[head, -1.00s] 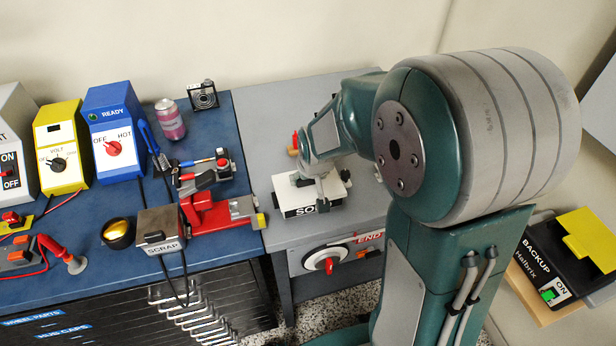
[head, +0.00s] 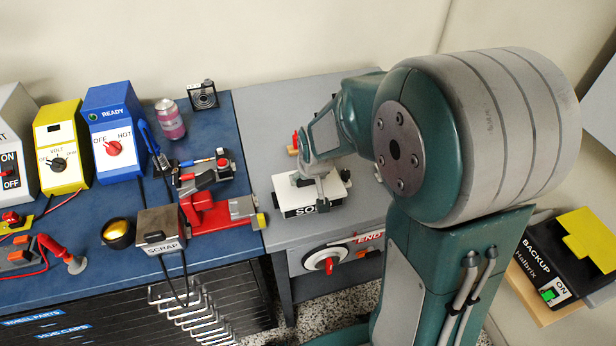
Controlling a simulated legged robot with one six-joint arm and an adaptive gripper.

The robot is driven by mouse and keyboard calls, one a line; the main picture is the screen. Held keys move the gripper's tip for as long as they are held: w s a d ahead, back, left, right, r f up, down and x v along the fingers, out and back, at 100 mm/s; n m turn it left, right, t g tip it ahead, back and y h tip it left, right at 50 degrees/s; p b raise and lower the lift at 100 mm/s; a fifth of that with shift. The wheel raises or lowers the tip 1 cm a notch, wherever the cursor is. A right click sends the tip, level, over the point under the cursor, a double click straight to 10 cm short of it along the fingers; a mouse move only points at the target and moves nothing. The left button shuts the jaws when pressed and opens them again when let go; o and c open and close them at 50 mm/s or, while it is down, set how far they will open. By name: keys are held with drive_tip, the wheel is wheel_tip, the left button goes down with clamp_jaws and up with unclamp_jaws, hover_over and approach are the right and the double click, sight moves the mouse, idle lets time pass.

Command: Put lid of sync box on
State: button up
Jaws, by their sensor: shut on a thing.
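A small white box (head: 289,196) with a black-on-white label, of which "SO" can be read, sits on the grey table right of the blue bench. My gripper (head: 321,188) points down at the top of this box, at its right half. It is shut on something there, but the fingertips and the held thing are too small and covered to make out. I cannot tell whether a lid is seated on the box or held just above it. No label reading "sync" shows.
A red vise (head: 215,214) and a scrap box (head: 160,230) stand on the blue bench to the left. A dial marked END (head: 328,264) is on the grey table's front. A black backup box (head: 553,262) is at right. My arm hides the table's right part.

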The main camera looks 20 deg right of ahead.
idle(0.3)
drive_tip(key=o, duration=0.9)
drive_tip(key=v, duration=1.2)
drive_tip(key=shift+f, duration=0.1)
idle(0.6)
